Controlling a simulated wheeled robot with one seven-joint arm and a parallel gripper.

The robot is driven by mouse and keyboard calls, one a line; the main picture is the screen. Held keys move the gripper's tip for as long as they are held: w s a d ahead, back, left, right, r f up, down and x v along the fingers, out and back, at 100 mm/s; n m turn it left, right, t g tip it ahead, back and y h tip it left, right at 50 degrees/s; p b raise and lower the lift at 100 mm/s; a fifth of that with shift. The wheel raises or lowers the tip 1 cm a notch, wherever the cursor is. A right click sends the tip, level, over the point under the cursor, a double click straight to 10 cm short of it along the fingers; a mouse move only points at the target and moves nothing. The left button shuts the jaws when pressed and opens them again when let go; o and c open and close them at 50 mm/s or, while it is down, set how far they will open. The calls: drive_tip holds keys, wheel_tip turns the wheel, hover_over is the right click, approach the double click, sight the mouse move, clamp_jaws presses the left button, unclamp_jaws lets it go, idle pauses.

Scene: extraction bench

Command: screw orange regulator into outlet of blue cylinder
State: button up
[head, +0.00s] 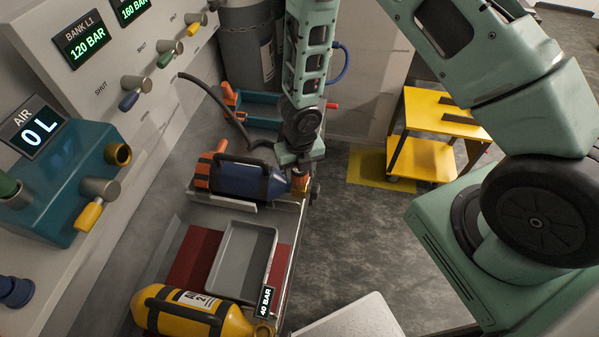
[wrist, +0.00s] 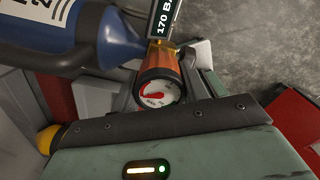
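The blue cylinder (head: 238,181) lies on its side on the bench, its outlet end pointing right. Its neck and shoulder (wrist: 118,42) show at the upper left of the wrist view. The orange regulator (wrist: 160,68), with a round white gauge on its end, is at the brass outlet; whether its thread is engaged is hidden. My gripper (wrist: 164,84) has its grey fingers on either side of the regulator and appears shut on it. In the head view my gripper (head: 303,178) is at the cylinder's outlet end, largely covering the regulator.
A 170 BAR tag (wrist: 165,18) stands by the outlet. A grey tray (head: 221,262) and a yellow cylinder (head: 188,314) with a 40 BAR tag are nearer on the bench. A yellow cart (head: 424,158) stands right; the floor between is clear.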

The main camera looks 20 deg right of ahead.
drive_tip(key=m+b, duration=0.1)
drive_tip(key=m, duration=0.3)
drive_tip(key=shift+f+b, duration=0.2)
drive_tip(key=shift+b, duration=0.15)
drive_tip(key=shift+c, duration=0.3)
drive_tip(key=m+b, duration=0.1)
drive_tip(key=m, duration=0.6)
drive_tip(key=shift+m+b, duration=0.3)
drive_tip(key=shift+b, duration=0.1)
drive_tip(key=o, duration=1.2)
drive_tip(key=shift+r, duration=0.2)
wheel_tip(320, 180, up, 17)
drive_tip(key=s+a+r+m+b, duration=0.1)
drive_tip(key=s+a+m+b, duration=0.1)
drive_tip(key=s+m, duration=0.3)
drive_tip(key=s+a+m+b, duration=0.2)
drive_tip(key=s+m, duration=0.3)
drive_tip(key=s, duration=0.3)
drive_tip(key=s+a+r+m+b, duration=0.1)
drive_tip(key=s+a+m+b, duration=0.1)
drive_tip(key=s+m, duration=0.3)
drive_tip(key=shift+s+a+r+y+b, duration=0.1)
drive_tip(key=shift+s+r+y+b, duration=0.1)
drive_tip(key=shift+s+b, duration=0.3)
drive_tip(key=shift+s+a+r+y+b, duration=0.15)
drive_tip(key=shift+s+b, duration=0.2)
drive_tip(key=shift+s, duration=0.2)
